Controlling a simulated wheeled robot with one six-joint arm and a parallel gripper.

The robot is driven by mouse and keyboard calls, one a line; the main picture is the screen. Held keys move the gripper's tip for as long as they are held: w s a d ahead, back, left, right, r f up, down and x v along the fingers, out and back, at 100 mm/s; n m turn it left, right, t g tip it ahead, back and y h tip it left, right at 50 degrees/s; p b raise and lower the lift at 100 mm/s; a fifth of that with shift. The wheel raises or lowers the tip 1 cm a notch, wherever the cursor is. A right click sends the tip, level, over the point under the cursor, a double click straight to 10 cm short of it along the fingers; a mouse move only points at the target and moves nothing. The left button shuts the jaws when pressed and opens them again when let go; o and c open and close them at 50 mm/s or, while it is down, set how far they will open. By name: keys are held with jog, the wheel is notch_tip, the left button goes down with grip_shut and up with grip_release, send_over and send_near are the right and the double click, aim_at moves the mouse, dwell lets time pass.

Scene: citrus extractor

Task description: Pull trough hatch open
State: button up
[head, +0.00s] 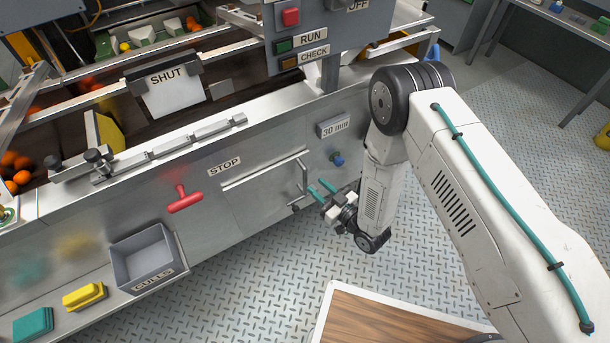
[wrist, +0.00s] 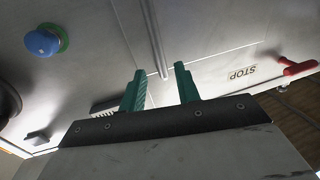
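The trough hatch (head: 262,198) is a flat metal panel low in the machine's front wall, with a ledge along its top; it looks shut. A thin upright bar, apparently its handle (head: 303,175), stands at its right edge. In the wrist view the hatch (wrist: 205,30) is upside down, and the bar (wrist: 155,35) runs down towards the gap between my fingertips. My gripper (head: 320,187) is open, with two teal fingers just right of the bar. In the wrist view my gripper (wrist: 160,73) is empty; I cannot tell whether it touches the bar.
A blue knob (head: 337,159) sits right of the hatch, under the 30 mm plate (head: 334,125). A red handle (head: 185,198) is left of the hatch, near the STOP label (head: 224,168). The grey CULLS bin (head: 147,262) stands lower left.

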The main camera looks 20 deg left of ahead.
aim_at(305, 176)
jog(key=x, duration=0.6)
jog(key=shift+w+a, duration=0.25)
jog(key=shift+a, duration=0.1)
